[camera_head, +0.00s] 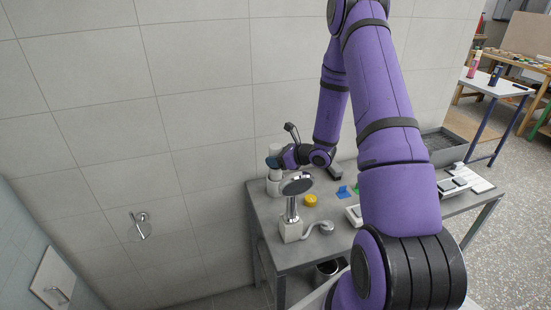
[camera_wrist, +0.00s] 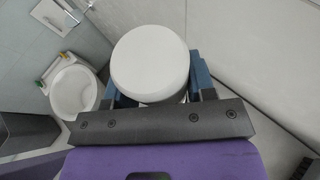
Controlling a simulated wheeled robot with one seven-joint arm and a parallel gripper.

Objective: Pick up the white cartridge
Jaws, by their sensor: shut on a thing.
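The white cartridge (camera_head: 274,185) is an upright white cylinder near the back left corner of the grey table in the head view. My gripper (camera_head: 275,162) reaches it from the right, with blue fingers around its upper part. In the wrist view, the cartridge's round white top (camera_wrist: 150,58) fills the middle. The blue fingers of my gripper (camera_wrist: 157,88) are shut on it from either side. The cartridge's lower part is hidden in the wrist view. I cannot tell whether its base touches the table.
A shower head (camera_head: 297,185) on a white block (camera_head: 291,229) stands just in front. A yellow disc (camera_head: 311,200), a blue piece (camera_head: 343,192) and a grey crate (camera_head: 441,147) are to the right. The tiled wall (camera_head: 206,150) is close behind. A toilet (camera_wrist: 76,93) shows in the wrist view.

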